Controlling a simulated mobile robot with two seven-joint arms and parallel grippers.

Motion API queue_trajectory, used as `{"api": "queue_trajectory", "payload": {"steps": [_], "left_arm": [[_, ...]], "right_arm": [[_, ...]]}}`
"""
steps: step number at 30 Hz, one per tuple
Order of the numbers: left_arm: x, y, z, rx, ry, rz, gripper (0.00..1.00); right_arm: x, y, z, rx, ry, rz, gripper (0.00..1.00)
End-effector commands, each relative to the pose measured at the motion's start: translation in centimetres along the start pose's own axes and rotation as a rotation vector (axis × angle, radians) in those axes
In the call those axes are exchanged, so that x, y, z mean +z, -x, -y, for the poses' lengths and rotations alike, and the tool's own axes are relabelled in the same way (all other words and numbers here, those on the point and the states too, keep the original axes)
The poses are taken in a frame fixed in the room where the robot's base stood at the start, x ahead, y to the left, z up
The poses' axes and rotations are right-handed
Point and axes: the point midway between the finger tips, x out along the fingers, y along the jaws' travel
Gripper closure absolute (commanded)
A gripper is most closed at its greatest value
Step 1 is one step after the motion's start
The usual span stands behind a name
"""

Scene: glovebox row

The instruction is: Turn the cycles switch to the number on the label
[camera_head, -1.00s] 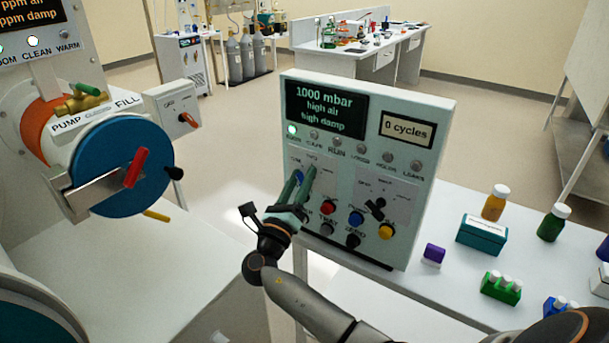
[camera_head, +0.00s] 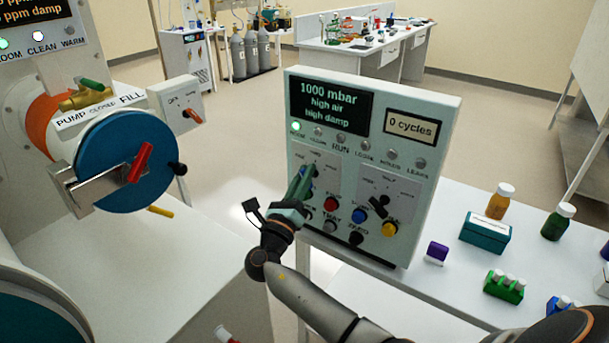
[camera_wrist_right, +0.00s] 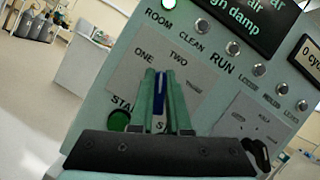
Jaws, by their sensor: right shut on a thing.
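The control panel (camera_head: 430,170) stands upright on the white bench, its screen reading 1000 mbar, high air, high damp. The cycles switch shows in the right wrist view as a blue knob (camera_wrist_right: 160,92) on a grey plate marked ONE, TWO and a third word, partly legible. My right gripper (camera_head: 306,180) has its green fingers closed on both sides of the knob. The display plate (camera_head: 411,126) reads 0 cycles. My left gripper is not in view.
Coloured buttons, such as a red one (camera_head: 331,204), sit just below the switch. A black knob (camera_head: 378,207) is on the plate to the right. A purple block (camera_head: 437,251), a teal box (camera_head: 485,232) and bottles stand right of the panel.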

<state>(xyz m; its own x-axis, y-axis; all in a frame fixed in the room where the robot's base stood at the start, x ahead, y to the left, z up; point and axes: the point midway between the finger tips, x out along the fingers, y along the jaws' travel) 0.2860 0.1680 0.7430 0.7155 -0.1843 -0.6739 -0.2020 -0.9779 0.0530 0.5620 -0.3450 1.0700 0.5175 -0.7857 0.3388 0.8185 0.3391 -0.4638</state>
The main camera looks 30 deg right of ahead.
Motion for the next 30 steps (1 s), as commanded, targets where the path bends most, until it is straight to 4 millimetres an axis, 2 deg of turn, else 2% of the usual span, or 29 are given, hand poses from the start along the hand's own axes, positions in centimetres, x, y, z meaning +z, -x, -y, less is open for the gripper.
{"api": "queue_trajectory", "payload": {"steps": [8, 15, 24, 30], "left_arm": [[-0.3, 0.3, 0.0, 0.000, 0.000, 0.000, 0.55], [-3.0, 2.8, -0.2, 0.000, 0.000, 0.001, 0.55], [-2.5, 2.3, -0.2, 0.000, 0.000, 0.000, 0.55], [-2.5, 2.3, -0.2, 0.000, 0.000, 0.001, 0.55]], "right_arm": [[0.2, -0.1, 0.1, 0.004, 0.010, 0.000, 1.00], [0.6, -0.3, 0.2, 0.058, 0.139, -0.001, 1.00], [0.0, 0.0, -0.4, 0.161, 0.388, 0.000, 1.00], [-0.1, 0.0, -0.5, 0.188, 0.454, 0.002, 1.00]]}}
